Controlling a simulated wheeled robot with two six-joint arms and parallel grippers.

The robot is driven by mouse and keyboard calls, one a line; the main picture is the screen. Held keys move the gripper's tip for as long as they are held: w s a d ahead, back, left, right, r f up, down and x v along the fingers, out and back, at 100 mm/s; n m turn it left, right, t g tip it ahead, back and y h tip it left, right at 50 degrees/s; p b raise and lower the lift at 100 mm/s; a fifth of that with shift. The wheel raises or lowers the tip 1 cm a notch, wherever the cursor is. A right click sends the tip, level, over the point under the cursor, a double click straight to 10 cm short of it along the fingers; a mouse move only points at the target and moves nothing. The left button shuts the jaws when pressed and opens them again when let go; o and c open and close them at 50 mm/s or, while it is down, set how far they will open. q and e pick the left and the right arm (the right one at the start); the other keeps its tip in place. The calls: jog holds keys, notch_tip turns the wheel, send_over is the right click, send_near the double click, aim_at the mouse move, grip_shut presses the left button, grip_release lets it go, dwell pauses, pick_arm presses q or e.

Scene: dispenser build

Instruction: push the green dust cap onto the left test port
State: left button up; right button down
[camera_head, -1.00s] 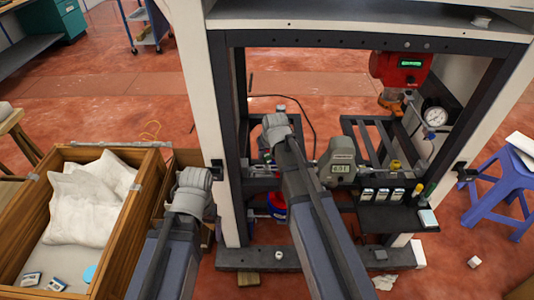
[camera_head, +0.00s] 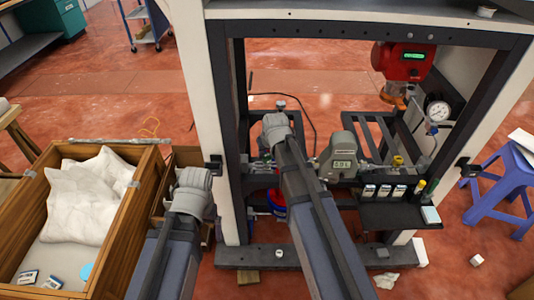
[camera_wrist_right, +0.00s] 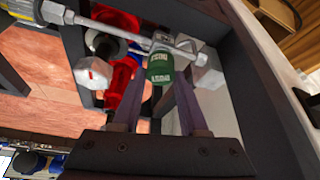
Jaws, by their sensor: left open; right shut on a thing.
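The green dust cap (camera_wrist_right: 159,68) sits between the two fingers of my right gripper (camera_wrist_right: 159,82) in the right wrist view, and the gripper is shut on it. The cap is up against a metal fitting (camera_wrist_right: 168,43) on a silver pipe, which looks like the left test port. I cannot tell how far the cap is on it. In the head view my right wrist (camera_head: 276,126) is at the left side of the frame and hides the cap and port. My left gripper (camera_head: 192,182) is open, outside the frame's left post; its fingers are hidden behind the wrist.
A grey gauge (camera_head: 343,152) with a display stands just right of my right wrist. A black shelf (camera_head: 395,214) with small boxes is further right. A wooden crate (camera_head: 140,196) with white bags stands at the left. The frame's white left post (camera_head: 209,110) stands between the crate and my right arm.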

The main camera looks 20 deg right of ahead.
jog(key=shift+f, duration=0.35)
dwell(0.4)
jog(key=shift+c, duration=0.2)
grip_release()
dwell(0.3)
jog(key=shift+r, duration=0.15)
jog(key=shift+r+p, duration=2.8)
jog(key=shift+r, duration=0.1)
jog(key=shift+f, duration=0.15)
notch_tip(320, 180, down, 6)
jog(key=b, duration=0.5)
jog(key=shift+r+b, duration=0.2)
jog(key=shift+b, duration=0.2)
jog(key=shift+r, duration=0.15)
